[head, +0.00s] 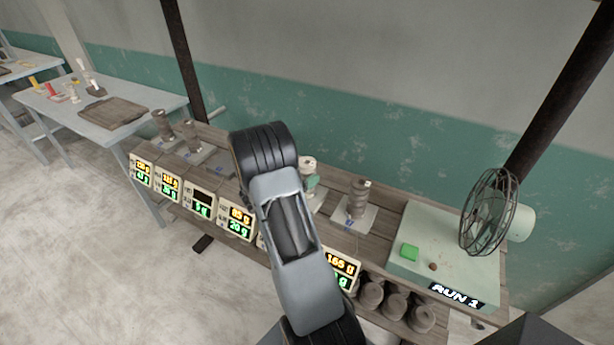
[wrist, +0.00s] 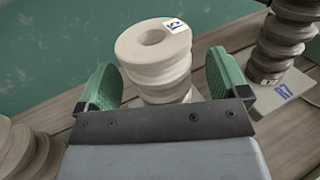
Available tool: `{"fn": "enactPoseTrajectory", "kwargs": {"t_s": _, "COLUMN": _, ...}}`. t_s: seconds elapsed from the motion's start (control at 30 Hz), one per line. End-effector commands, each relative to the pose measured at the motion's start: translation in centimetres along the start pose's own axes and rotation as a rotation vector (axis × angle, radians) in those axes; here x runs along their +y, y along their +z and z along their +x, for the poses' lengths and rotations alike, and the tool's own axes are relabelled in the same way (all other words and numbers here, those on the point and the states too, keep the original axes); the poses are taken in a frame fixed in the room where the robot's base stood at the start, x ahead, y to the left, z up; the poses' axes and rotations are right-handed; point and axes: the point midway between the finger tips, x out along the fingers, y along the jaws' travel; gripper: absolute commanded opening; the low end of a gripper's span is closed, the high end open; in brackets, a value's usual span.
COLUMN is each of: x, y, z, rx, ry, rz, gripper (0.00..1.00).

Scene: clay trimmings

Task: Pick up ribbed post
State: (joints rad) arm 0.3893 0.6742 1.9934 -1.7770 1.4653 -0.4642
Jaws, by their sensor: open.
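A pale cream ribbed post (wrist: 155,62) with a hole in its top and a small numbered label stands upright in the wrist view. My gripper (wrist: 164,84) is open, with one green finger pad on each side of the post. The post's lower part is hidden behind the gripper body. I cannot tell whether either pad touches it. In the head view the pale post (head: 308,163) shows just beyond my arm, with a green finger beside it. A darker brown ribbed post (wrist: 287,35) stands to its right, also seen in the head view (head: 357,198).
More brown posts (head: 190,136) stand on scales at the left of the wooden bench, with lit displays (head: 236,222) along its front. Thick ribbed pieces (head: 395,304) sit below.

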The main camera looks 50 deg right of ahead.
Motion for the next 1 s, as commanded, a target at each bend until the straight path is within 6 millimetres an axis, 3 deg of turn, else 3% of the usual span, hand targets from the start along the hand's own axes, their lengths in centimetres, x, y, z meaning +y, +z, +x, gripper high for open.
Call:
{"fn": "enactPoseTrajectory", "kwargs": {"t_s": 0.13, "x": 0.00, "y": 0.12, "z": 1.33, "rx": -0.001, "ry": -0.001, "rz": 0.001, "gripper": 0.93}}
{"fn": "enactPoseTrajectory", "kwargs": {"t_s": 0.43, "x": 0.04, "y": 0.03, "z": 1.57, "rx": -0.001, "ry": 0.001, "rz": 0.001, "gripper": 0.93}}
{"fn": "enactPoseTrajectory", "kwargs": {"t_s": 1.0, "x": 0.03, "y": 0.06, "z": 1.55, "rx": -0.001, "ry": 0.001, "rz": 0.001, "gripper": 0.38}}
